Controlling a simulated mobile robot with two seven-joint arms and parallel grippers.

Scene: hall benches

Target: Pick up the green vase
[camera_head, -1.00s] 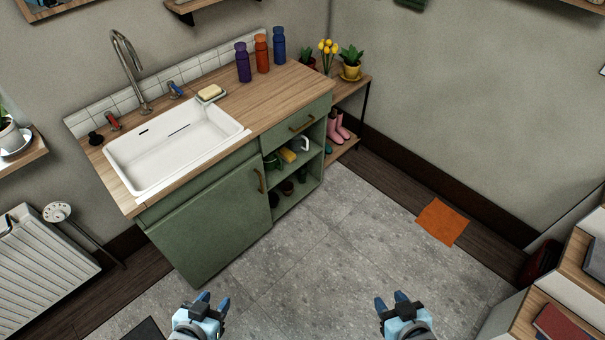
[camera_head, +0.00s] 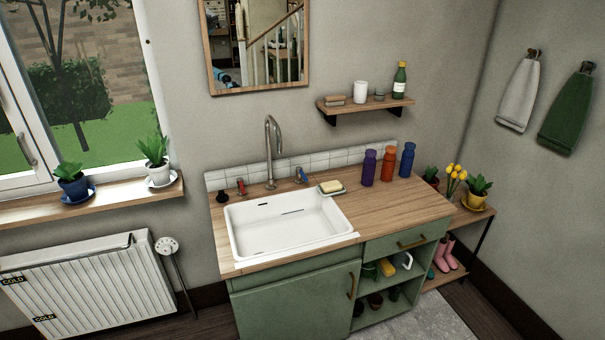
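I cannot clearly make out a green vase. Yellow flowers (camera_head: 454,178) stand at the back of the small side table right of the sink cabinet. Their holder is small and partly hidden, and I cannot tell its colour for certain. Small dark green items (camera_head: 387,267) sit on the cabinet's open upper shelf, too small to identify surely. A green bottle (camera_head: 399,80) with a pale label stands on the wall shelf. Neither of my grippers is in the current view.
The sink cabinet (camera_head: 290,302) has a white basin (camera_head: 285,242) and purple, red and blue bottles (camera_head: 387,165) on its wooden top. A potted plant in a yellow pot (camera_head: 475,201) stands beside the flowers. A radiator (camera_head: 90,285) is at left. Grey floor (camera_head: 425,322) shows at front.

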